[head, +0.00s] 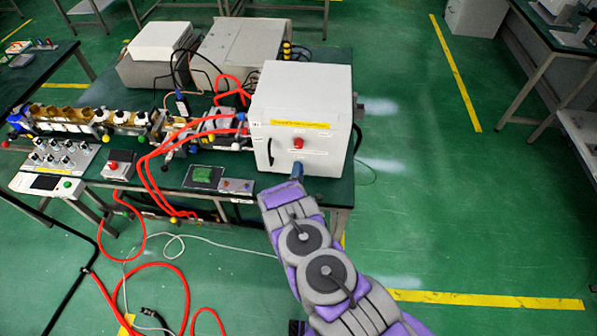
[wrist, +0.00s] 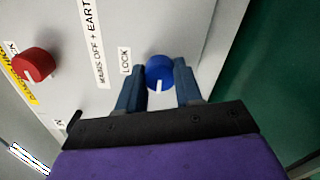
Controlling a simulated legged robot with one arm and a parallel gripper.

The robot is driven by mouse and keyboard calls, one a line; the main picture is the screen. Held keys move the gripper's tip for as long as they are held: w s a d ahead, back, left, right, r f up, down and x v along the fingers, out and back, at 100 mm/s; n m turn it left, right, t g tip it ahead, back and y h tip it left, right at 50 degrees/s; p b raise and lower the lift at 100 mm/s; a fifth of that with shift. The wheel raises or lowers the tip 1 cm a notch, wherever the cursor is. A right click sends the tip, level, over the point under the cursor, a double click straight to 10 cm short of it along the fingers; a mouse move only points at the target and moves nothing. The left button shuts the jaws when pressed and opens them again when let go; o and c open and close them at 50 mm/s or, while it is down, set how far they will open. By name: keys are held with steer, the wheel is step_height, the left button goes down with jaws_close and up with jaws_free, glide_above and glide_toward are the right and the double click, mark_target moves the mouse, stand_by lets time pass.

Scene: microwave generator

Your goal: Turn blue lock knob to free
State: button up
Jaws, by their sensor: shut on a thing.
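The blue lock knob (wrist: 159,72) is on the white panel in the wrist view, beside a label reading LOCK. A white mark on the knob points down in that view, toward my gripper. My gripper (wrist: 160,84) is shut on the knob, with one blue finger on each side of it. In the head view my gripper (head: 296,174) is at the lower part of the white cabinet's front (head: 300,142). The knob is hidden there behind my gripper.
A red knob (wrist: 34,65) is on the same panel; it also shows in the head view (head: 298,142). A black handle (head: 270,152) is at the front's left. Red hoses (head: 160,160) run left of the cabinet. The floor to the right is free.

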steer(key=shift+s+a+f, duration=0.1)
steer(key=shift+a+f, duration=0.05)
steer(key=shift+f, duration=0.1)
steer(key=o, duration=1)
steer(key=shift+a, duration=0.2)
steer(key=shift+d+r, duration=0.1)
steer(key=shift+d, duration=0.1)
steer(key=shift+s, duration=0.35)
steer(key=s, duration=1.1)
steer(key=s+a, duration=0.1)
steer(key=s, duration=0.4)
steer(key=shift+s+b, duration=0.25)
steer(key=shift+b, duration=0.15)
